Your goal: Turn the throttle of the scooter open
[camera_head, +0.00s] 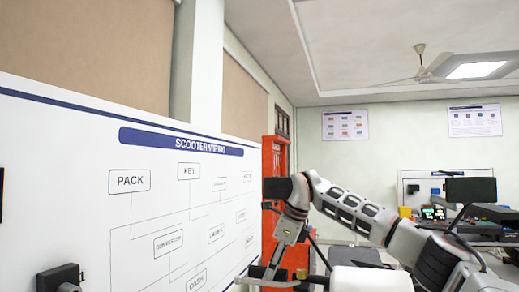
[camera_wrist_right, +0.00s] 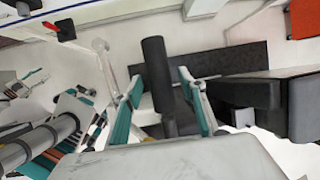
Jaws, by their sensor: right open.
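In the right wrist view, a dark cylindrical grip (camera_wrist_right: 155,65), which looks like the scooter's throttle, stands between the two fingers of my right gripper (camera_wrist_right: 161,84). The fingers are apart, one on each side of the grip. I cannot tell whether either finger touches it. In the head view my right arm comes in from the right, and its gripper (camera_head: 266,278) is low in front of the white board. The throttle cannot be made out in the head view. My left gripper is not in view.
A white "Scooter Wiring" board (camera_head: 60,140) fills the left side of the head view. A dark box (camera_head: 60,279) shows at its lower left. A red frame (camera_head: 276,158) stands behind my right arm. A bench with equipment (camera_head: 470,222) is at the far right.

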